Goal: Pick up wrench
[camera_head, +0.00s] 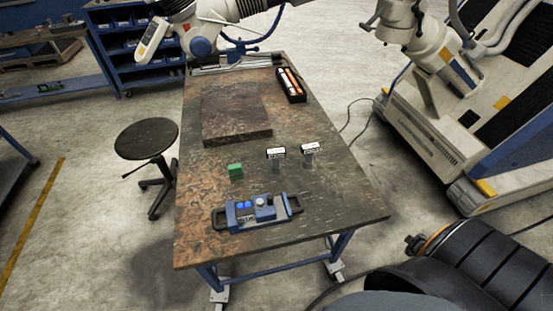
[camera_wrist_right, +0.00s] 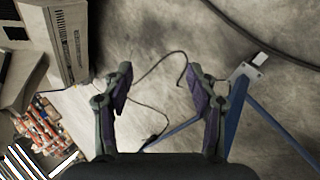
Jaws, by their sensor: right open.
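I cannot make out a wrench in either view. The workbench (camera_head: 330,185) in the head view carries several small items, none clearly a wrench. My right gripper (camera_wrist_right: 160,88) shows in the right wrist view with its two dark fingers wide apart and nothing between them. Behind the fingers are the concrete floor, a cable and a blue table leg (camera_wrist_right: 235,115). My right gripper does not show in the head view. My left gripper is in neither view.
On the bench are a blue device with handles (camera_head: 258,212), a green block (camera_head: 236,171), two white-topped pieces (camera_head: 276,154) (camera_head: 311,148), a dark plate (camera_head: 236,110) and a black tray (camera_head: 292,98). A stool (camera_head: 146,139) stands left; a large white machine (camera_head: 425,140) stands right.

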